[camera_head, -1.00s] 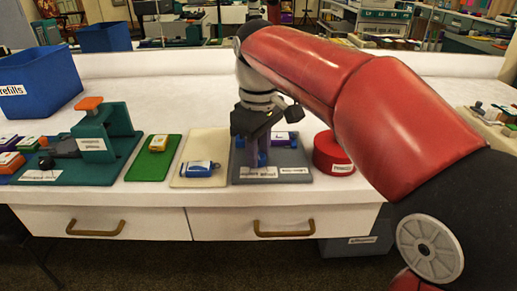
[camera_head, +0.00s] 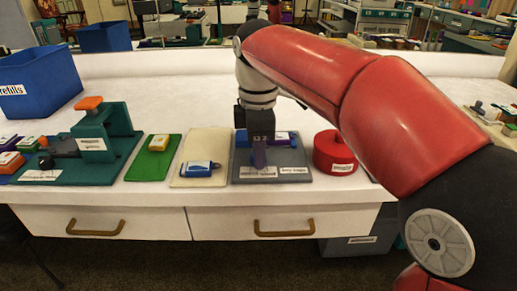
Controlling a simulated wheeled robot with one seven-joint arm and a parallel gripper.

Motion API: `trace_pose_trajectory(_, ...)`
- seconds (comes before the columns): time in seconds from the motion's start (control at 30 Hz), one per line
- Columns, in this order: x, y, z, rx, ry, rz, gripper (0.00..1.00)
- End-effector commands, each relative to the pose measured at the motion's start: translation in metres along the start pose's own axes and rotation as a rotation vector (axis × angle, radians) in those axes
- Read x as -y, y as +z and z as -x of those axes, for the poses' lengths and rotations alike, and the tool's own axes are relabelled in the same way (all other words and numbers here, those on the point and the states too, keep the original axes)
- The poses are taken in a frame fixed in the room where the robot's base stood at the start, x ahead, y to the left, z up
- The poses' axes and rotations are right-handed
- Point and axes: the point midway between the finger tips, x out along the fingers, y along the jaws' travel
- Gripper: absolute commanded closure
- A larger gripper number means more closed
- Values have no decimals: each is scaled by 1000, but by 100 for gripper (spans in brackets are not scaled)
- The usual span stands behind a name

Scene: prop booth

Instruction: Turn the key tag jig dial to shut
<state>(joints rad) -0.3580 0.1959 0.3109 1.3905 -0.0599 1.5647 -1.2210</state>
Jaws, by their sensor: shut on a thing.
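My gripper (camera_head: 259,150) points straight down over a flat grey board (camera_head: 299,176), right of the middle of the bench row. The hand hides the upper part of this piece. Labels along the board's front edge are too small to read, and I cannot tell the dial's setting.
A round red tin (camera_head: 334,152) stands right of the board. To the left are a cream board (camera_head: 211,141) with a blue-and-white item (camera_head: 199,169), a green board (camera_head: 143,169) with a yellow block, a teal press (camera_head: 105,129) and a blue bin (camera_head: 40,85). The bench behind is clear.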

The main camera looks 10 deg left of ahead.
Motion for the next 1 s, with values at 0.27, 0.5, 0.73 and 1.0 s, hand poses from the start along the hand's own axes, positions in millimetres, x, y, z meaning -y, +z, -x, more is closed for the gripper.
trace_pose_trajectory(0.27, 0, -1, 1, -2, 4, 27, 94)
trace_pose_trajectory(0.5, 0, -1, 1, -3, 5, 26, 94)
trace_pose_trajectory(0.73, 0, -1, 1, -2, 3, 25, 50)
trace_pose_trajectory(1.0, 0, 0, 2, -1, 2, 25, 50)
